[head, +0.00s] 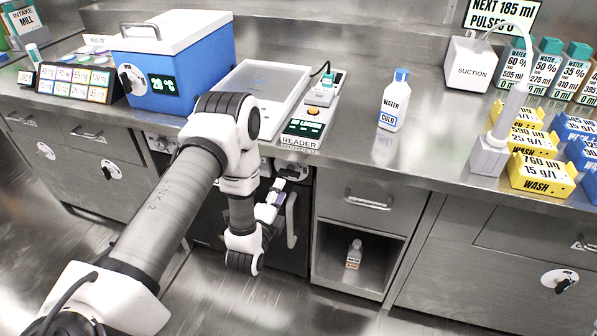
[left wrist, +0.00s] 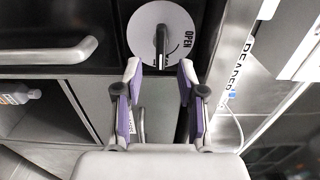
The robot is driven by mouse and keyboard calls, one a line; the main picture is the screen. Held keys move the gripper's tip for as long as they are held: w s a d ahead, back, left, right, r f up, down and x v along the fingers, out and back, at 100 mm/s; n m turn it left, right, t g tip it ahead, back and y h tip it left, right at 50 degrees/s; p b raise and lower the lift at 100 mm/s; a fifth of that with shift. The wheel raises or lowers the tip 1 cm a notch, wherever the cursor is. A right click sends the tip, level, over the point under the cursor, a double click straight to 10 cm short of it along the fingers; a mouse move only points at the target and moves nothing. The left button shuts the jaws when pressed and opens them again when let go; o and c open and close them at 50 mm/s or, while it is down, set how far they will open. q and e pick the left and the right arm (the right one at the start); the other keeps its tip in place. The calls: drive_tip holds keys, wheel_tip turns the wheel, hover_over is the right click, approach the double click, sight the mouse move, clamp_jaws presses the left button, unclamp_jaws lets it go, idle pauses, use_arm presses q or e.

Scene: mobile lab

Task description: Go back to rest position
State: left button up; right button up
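My left arm comes in from the left in the head view and reaches to the front of the bench. Its gripper (head: 277,199) is in front of the dark cabinet door below the reader. In the left wrist view the two purple-lined fingers (left wrist: 159,82) stand apart with nothing between them. A round dial marked OPEN (left wrist: 163,32) with a black handle lies just beyond the fingertips. I cannot tell whether the fingers touch it. My right gripper is in neither view.
The bench holds a blue cooler (head: 178,75), a reader (head: 309,118), a white WATER bottle (head: 394,100), a suction unit (head: 468,66) and yellow wash boxes (head: 541,174). Below, an open cubby (head: 334,284) holds a small bottle (head: 354,254). A door handle (left wrist: 50,52) sits left of the dial.

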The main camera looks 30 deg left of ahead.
use_arm(q)
drive_tip(key=s+d+r+g+h+p, duration=0.3)
drive_tip(key=s+d+r+p, duration=0.1)
drive_tip(key=d+p, duration=0.5)
drive_tip(key=s+d+f+n+g+p, duration=0.1)
drive_tip(key=s+f+n+g, duration=0.3)
drive_tip(key=s, duration=0.9)
drive_tip(key=s+d+f+n+g+h+p, duration=0.1)
drive_tip(key=s+f+n+g, duration=0.3)
drive_tip(key=s+n+g, duration=0.6)
drive_tip(key=s+d+n, duration=0.1)
drive_tip(key=s, duration=0.2)
drive_tip(key=shift+s+d+n+g, duration=0.15)
drive_tip(key=shift+d+n+g, duration=0.05)
drive_tip(key=shift+n+g, duration=0.2)
drive_tip(key=shift+f, duration=0.1)
